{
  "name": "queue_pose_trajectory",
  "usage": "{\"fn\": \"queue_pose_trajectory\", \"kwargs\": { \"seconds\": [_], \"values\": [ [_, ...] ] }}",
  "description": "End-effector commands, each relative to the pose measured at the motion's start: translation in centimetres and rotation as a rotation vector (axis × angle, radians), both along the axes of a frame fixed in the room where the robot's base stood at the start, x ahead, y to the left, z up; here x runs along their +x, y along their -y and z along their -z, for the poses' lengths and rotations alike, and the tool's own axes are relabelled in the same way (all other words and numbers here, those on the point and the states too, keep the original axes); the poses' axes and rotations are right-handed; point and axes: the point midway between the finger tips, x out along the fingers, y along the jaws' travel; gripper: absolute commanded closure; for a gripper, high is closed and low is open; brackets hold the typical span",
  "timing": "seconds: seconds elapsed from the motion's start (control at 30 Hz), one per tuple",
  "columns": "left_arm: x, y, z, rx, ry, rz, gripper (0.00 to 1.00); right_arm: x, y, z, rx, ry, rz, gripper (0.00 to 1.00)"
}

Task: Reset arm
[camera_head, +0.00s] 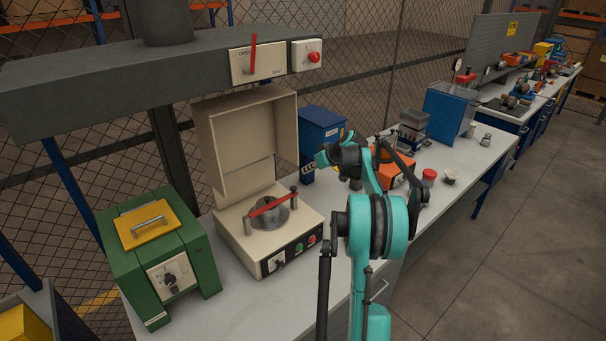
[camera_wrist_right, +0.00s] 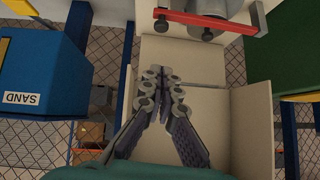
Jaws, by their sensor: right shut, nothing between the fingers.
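My right arm reaches in from the bottom of the head view, and its gripper (camera_head: 309,168) is over the bench beside the open beige machine (camera_head: 237,239). In the right wrist view the two fingers of this gripper (camera_wrist_right: 163,78) meet at their tips, with nothing between them. The beige machine's lid stands open, and a red bar (camera_head: 268,206) crosses a round metal part inside it. The red bar also shows at the top of the wrist view (camera_wrist_right: 212,20), apart from the fingers. My left gripper is in neither view.
A green box (camera_head: 190,240) with a yellow top stands left of the beige machine. A blue SAND bin (camera_head: 321,130) stands behind the gripper. An orange device (camera_head: 398,172) and red-lidded jar (camera_head: 429,177) sit right of my arm. A grey overhead beam (camera_head: 110,85) carries a switch panel.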

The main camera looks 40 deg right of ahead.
Motion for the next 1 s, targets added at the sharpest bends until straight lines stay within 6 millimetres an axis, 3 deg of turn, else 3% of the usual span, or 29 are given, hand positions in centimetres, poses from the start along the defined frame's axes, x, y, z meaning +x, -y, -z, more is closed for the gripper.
{"fn": "queue_pose_trajectory", "kwargs": {
  "seconds": [0.2,0.8,0.9,0.97,1.0],
  "values": [
    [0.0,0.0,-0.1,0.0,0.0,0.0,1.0,-1.2,0.1,-1.1,0.0,0.0,0.001,1.0],
    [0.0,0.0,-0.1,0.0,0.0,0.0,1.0,-1.1,0.0,-1.2,0.001,0.0,0.001,1.0],
    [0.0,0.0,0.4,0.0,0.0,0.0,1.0,-0.9,-1.7,-1.3,0.003,-0.008,-0.004,1.0],
    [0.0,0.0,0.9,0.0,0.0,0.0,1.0,-0.8,-3.9,-1.4,0.005,-0.022,-0.01,1.0],
    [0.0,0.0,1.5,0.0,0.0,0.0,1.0,-0.7,-6.0,-1.6,0.007,-0.033,-0.015,1.0]
  ]
}}
